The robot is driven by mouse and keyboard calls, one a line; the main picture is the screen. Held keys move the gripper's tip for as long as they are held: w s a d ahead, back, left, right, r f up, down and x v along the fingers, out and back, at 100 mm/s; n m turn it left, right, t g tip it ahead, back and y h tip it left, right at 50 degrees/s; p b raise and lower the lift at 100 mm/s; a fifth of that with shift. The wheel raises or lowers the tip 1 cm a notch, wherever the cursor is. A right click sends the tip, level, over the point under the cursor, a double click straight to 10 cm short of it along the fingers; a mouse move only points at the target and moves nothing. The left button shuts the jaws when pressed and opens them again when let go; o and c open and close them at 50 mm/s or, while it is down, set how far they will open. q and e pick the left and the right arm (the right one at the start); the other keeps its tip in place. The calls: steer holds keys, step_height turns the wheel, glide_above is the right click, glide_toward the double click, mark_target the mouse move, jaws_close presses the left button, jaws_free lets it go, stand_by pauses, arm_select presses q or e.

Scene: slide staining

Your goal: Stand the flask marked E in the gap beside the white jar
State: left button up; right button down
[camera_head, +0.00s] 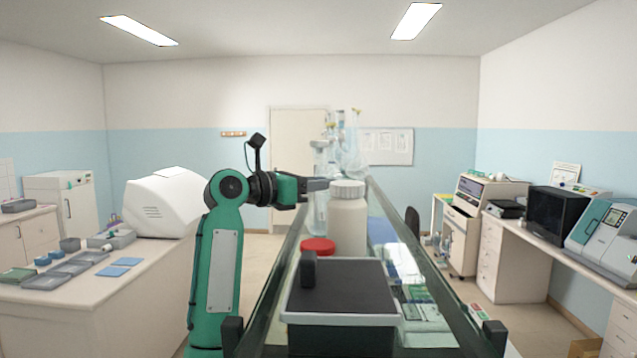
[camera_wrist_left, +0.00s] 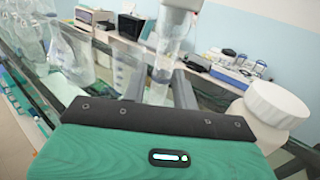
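The white jar (camera_head: 347,225) stands on the glass-sided shelf in the head view, with its ribbed cap on. It shows at the right of the left wrist view (camera_wrist_left: 270,110). My left gripper (camera_head: 322,184) is level with the jar's cap, just left of it. In the left wrist view, its two dark fingers (camera_wrist_left: 160,88) close around a tall clear flask (camera_wrist_left: 165,65) with a whitish top. The flask (camera_head: 318,160) is upright and apart from the jar in the wrist view. No letter E is readable on it. My right gripper is out of view.
A red-lidded container (camera_head: 317,246) and a black-topped box (camera_head: 340,285) stand in front of the jar. Several clear glass vessels (camera_head: 350,150) crowd the shelf behind. Blue and white flat items (camera_head: 400,258) lie to the right. Glass panels edge the shelf.

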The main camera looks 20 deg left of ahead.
arm_select(q)
steer(key=shift+o, duration=0.7)
steer(key=shift+r, duration=0.1)
steer(key=shift+a, duration=0.1)
steer(key=b+v, duration=0.7)
steer(key=v, duration=0.5)
steer(key=shift+r, duration=0.1)
